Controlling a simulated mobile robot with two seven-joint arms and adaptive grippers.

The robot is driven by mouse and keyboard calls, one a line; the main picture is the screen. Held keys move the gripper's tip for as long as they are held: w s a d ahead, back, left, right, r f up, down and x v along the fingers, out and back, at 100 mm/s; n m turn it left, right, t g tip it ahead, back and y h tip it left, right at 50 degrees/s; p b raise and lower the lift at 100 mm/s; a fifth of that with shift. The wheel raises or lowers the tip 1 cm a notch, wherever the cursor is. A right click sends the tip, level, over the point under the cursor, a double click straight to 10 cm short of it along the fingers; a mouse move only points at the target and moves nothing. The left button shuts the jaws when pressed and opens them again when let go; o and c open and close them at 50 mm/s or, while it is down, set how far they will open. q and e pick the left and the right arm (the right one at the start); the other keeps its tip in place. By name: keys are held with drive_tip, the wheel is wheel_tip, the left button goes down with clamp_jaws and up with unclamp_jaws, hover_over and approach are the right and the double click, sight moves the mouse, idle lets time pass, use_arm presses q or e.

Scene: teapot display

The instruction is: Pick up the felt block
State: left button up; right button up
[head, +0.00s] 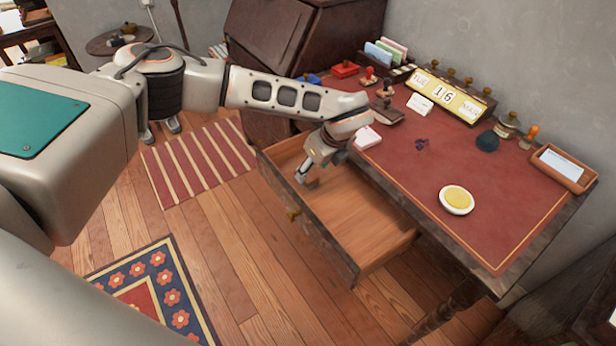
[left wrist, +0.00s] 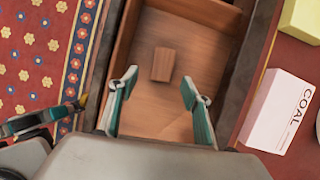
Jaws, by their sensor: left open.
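A small brown block (left wrist: 163,64), which I take to be the felt block, lies flat on the floor of the open drawer (head: 360,215) in the left wrist view. My left gripper (head: 304,175) hangs over the drawer's left part in the head view and hides the block there. In the left wrist view the left gripper (left wrist: 159,83) is open and empty, its two fingers apart. The block shows beyond and between the fingertips, with no visible contact. My right gripper is not in view.
The drawer's walls stand close around the left gripper. On the red desk top (head: 430,165) beside it are a white box marked COAL (left wrist: 280,110), a calendar (head: 445,97), stamps and a round yellow-and-white dish (head: 456,200). The drawer's right part looks empty.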

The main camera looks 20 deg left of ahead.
sight(310, 182)
use_arm(q)
drive_tip(key=shift+x, duration=0.8)
drive_tip(key=x, duration=0.2)
drive_tip(key=b+x, duration=0.1)
drive_tip(key=shift+w+a+f, duration=0.25)
drive_tip(key=shift+a, duration=0.05)
drive_tip(key=shift+w+a+f+b, duration=0.1)
drive_tip(key=shift+w+f+b, duration=0.1)
drive_tip(key=shift+b, duration=0.1)
drive_tip(key=shift+r, duration=0.15)
drive_tip(key=c, duration=1.2)
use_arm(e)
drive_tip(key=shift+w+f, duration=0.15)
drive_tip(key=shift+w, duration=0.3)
